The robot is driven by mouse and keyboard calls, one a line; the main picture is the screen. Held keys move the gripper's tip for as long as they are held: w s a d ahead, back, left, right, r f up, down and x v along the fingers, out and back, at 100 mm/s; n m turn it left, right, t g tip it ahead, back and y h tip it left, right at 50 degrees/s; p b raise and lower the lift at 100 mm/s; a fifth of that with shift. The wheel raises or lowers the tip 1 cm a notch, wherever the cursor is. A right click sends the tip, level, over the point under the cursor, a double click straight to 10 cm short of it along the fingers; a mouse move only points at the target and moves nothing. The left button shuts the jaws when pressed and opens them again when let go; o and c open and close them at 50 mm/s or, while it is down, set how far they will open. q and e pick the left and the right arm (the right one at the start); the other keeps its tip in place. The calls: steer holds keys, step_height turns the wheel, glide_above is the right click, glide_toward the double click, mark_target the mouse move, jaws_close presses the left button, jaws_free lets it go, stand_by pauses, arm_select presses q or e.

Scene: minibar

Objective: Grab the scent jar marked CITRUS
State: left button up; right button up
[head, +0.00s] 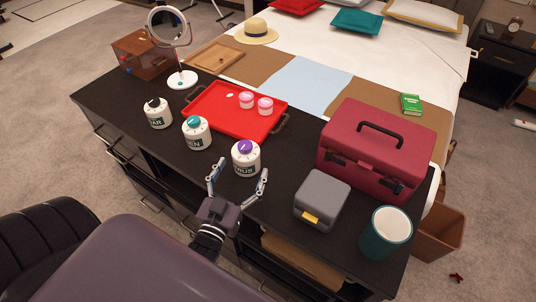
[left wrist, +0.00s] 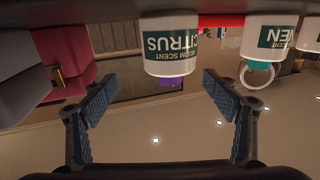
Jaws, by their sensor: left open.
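The CITRUS scent jar (head: 246,163) is white with a purple lid and stands upright on the dark counter. My left gripper (head: 239,177) is open and empty on the near side of this jar, its fingers spread towards it. In the left wrist view, which looks upside down, the jar (left wrist: 170,48) shows its green CITRUS label beyond and between the open fingertips (left wrist: 157,88). I cannot see the fingers touching it. A similar jar with a teal lid (head: 197,136) and one with a black lid (head: 158,116) stand to its left. My right gripper is not in view.
A red tray (head: 222,123) with pink-lidded jars lies behind the CITRUS jar. A grey box (head: 321,203), a teal cup (head: 386,235) and a dark red case (head: 374,155) stand to the right. A round mirror (head: 168,28) stands at the far left.

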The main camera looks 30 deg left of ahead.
mark_target(241, 162)
arm_select(q)
steer(key=w+a, duration=0.2)
steer(key=shift+w, duration=0.35)
steer(key=w, duration=0.2)
steer(key=w+a+p, duration=0.1)
steer(key=shift+w+f, duration=0.35)
steer(key=shift+w, duration=0.05)
steer(key=c, duration=1.4)
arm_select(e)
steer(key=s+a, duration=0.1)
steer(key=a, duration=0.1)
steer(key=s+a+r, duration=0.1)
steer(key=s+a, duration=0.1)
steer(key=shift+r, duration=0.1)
arm_select(q)
steer(key=shift+r, duration=0.1)
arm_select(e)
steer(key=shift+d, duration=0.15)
